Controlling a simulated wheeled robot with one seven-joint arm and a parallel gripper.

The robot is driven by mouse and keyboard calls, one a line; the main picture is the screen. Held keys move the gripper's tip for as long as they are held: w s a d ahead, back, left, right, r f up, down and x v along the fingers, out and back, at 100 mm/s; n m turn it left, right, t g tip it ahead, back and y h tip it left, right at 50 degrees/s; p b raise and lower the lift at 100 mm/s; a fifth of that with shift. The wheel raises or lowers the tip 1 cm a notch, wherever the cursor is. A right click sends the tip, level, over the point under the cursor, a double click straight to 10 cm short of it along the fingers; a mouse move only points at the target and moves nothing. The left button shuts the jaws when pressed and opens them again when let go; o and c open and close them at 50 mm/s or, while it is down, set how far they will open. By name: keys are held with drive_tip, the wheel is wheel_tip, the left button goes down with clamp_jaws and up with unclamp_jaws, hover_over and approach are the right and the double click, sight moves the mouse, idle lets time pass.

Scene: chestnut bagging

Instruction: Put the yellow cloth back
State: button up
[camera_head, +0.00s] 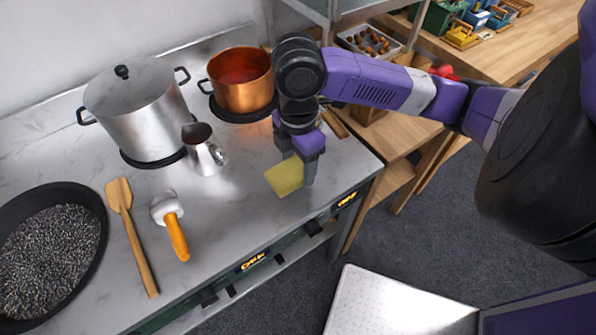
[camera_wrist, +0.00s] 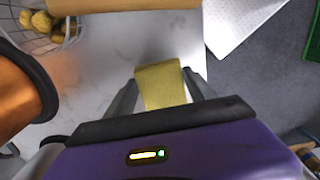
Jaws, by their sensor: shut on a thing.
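The yellow cloth (camera_head: 284,178) is at the right end of the grey stove counter (camera_head: 262,215), near its front edge. My gripper (camera_head: 299,170) points down over it and is shut on the cloth. In the wrist view the cloth (camera_wrist: 160,80) sits between the two fingers of my gripper (camera_wrist: 164,82). I cannot tell whether the cloth touches the counter.
A copper pot (camera_head: 242,82) stands behind my gripper, and a steel pot (camera_head: 140,110) and small metal jug (camera_head: 204,155) stand to the left. A wooden spatula (camera_head: 135,235), an orange-handled tool (camera_head: 172,222) and a black pan (camera_head: 100,225) lie further left.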

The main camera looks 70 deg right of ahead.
sight(298, 167)
wheel_tip(298, 167, down, 4)
drive_tip(key=shift+r, duration=0.15)
drive_tip(key=o, duration=1.2)
drive_tip(key=shift+r, duration=0.1)
